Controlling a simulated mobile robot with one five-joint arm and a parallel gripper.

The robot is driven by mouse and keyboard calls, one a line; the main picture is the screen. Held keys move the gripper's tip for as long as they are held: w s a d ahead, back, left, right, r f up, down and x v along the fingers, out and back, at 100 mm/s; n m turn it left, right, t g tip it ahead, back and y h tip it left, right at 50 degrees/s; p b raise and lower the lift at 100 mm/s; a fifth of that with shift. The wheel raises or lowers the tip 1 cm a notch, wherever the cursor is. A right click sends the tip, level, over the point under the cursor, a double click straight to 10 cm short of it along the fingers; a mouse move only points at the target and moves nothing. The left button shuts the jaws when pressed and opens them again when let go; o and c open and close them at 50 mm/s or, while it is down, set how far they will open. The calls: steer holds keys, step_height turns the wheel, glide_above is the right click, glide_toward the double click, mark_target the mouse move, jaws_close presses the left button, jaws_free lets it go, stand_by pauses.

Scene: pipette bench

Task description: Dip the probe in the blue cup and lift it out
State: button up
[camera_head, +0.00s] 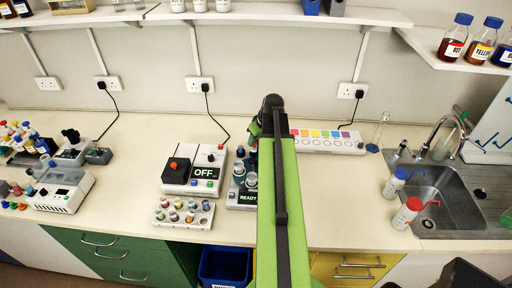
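My green arm reaches up the middle of the head view, over the bench. A small green and dark part beside its far end (253,131) may belong to my wrist; my gripper's fingers cannot be made out, nor whether they hold anything. A white strip (325,146) with a row of coloured squares and round spots lies right of the arm, at the back of the bench. Its left end is partly behind the arm. A device reading READY (245,198), with grey round parts on it, stands just left of the arm. I cannot identify the probe or the blue cup.
A device reading OFF (206,173) and a rack of small vials (184,213) stand left of the arm. A sink (440,196) with two red-and-blue-topped bottles beside it is at right. More equipment crowds the far left. Bench between strip and sink is mostly clear.

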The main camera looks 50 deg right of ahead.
steer(key=shift+c, duration=0.2)
jaws_close()
stand_by(1.3)
